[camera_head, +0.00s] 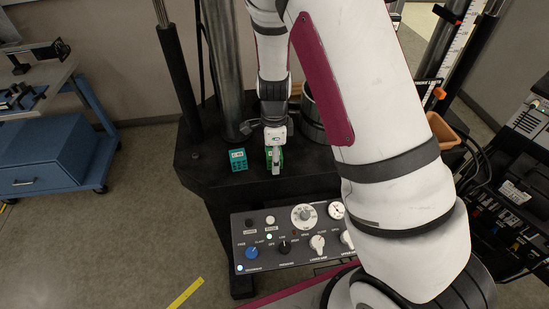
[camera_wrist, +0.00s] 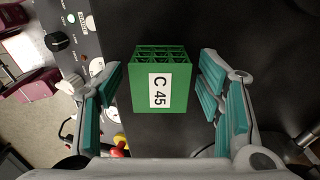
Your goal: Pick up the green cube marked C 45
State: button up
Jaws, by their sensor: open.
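The green lattice cube (camera_wrist: 160,78) sits on the black surface between my open fingers in the wrist view. Its white label reads C 45, turned sideways. My gripper (camera_wrist: 162,100) has teal-padded fingers spread on either side of the cube, with a gap on both sides. In the head view my gripper (camera_head: 275,158) is over the cube and hides most of it; a little green (camera_head: 268,153) shows beside the fingers. A teal lattice cube (camera_head: 238,160) with a white label stands to its left; that label is too small to read.
The black machine table (camera_head: 205,177) carries both cubes. A control panel (camera_head: 293,238) with knobs and a gauge stands in front of it. A steel column (camera_head: 222,60) and a black post (camera_head: 177,80) rise at the left. An orange bin (camera_head: 442,130) is at the right.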

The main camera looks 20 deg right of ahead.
jog(key=shift+c, duration=0.6)
jog(key=c, duration=1)
jog(key=shift+r, duration=0.1)
